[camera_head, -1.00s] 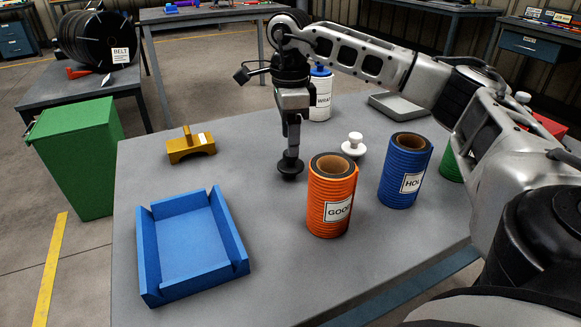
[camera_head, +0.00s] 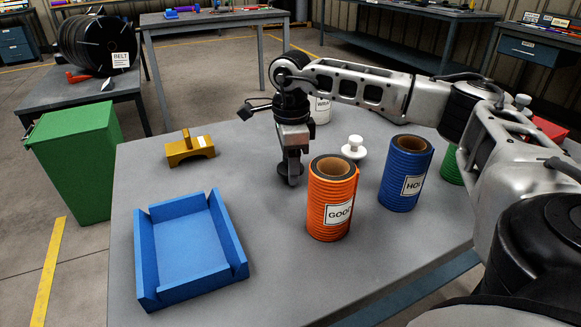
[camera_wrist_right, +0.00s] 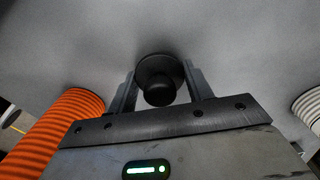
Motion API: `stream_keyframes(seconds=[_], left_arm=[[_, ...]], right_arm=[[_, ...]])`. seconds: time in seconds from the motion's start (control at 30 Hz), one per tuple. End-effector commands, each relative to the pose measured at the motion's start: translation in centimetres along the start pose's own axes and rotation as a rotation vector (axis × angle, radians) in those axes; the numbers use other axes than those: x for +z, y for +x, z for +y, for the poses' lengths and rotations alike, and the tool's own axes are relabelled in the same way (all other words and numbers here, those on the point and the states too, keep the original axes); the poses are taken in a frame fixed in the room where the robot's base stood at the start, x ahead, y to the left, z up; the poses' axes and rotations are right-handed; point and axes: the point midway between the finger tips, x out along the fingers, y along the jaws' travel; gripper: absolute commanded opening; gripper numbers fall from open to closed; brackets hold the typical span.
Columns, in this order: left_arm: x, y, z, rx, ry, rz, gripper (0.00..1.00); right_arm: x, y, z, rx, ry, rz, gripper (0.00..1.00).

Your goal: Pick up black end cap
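The black end cap (camera_head: 284,170) stands on the grey table, left of the orange roll, with its base down and its knob up. It shows fully in the right wrist view (camera_wrist_right: 159,78). My right gripper (camera_head: 293,174) points down over it and partly hides it in the head view. In the right wrist view the fingers (camera_wrist_right: 160,88) are open, one on each side of the knob, with a gap showing. My left gripper is not in view.
The orange roll (camera_head: 330,212) stands close on the right, with the blue roll (camera_head: 404,185) beyond. A white end cap (camera_head: 354,147) and white roll (camera_head: 322,109) stand behind. The blue tray (camera_head: 243,270) and yellow bracket (camera_head: 190,152) lie left, with bare table between.

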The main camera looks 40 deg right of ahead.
Motion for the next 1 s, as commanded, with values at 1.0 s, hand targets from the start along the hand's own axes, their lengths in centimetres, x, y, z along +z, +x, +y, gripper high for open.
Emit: stream_keyframes(seconds=[1.0], left_arm=[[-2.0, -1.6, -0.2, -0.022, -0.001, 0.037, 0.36]], right_arm=[[0.0, -10.1, 0.0, -0.001, 0.000, -0.001, 0.29]])
